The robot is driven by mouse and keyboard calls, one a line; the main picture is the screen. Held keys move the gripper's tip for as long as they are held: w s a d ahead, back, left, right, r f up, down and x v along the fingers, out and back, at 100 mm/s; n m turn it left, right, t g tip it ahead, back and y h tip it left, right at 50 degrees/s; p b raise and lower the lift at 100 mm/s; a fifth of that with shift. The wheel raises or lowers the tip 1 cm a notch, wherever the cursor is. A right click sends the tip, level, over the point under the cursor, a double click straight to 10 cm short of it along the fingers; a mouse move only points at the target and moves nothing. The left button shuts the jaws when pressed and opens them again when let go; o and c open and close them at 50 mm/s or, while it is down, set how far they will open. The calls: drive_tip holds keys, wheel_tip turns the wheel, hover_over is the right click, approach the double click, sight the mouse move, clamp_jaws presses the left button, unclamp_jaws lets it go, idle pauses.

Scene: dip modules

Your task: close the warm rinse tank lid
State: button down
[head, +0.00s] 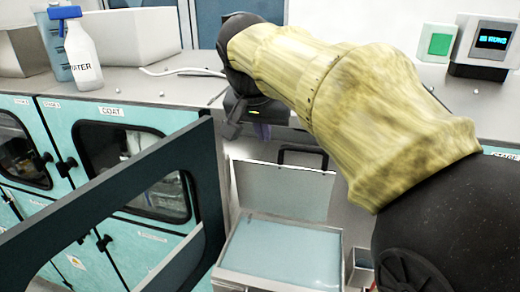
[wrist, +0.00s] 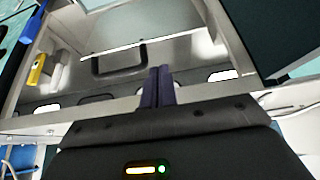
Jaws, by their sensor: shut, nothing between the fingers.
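An open tank (head: 230,262) with pale blue liquid stands low in the middle of the head view. Its grey lid (head: 285,192) stands raised at the tank's back, with a dark bar handle (head: 303,150) at its upper edge. I cannot read a name on this tank. My gripper (head: 262,131) is shut and empty, near the lid's upper left, partly hidden under my arm. In the wrist view my closed fingers (wrist: 158,88) point towards a pale panel (wrist: 150,30) and a dark handle (wrist: 120,60), apparently the lid's. I see no clear contact.
An open dark-framed door (head: 110,190) stands at the left front. Teal cabinets (head: 75,115) line the left, one marked COAT. A spray bottle (head: 82,50) and white box (head: 135,35) stand on the counter. A device with a display (head: 484,48) stands at the right.

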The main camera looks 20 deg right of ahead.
drive_tip(key=p, duration=0.2)
hover_over(268, 170)
drive_tip(key=f, duration=0.6)
drive_tip(key=shift+a+f, duration=0.25)
drive_tip(key=shift+f, duration=0.15)
drive_tip(key=shift+x, duration=0.85)
drive_tip(key=shift+d, duration=0.1)
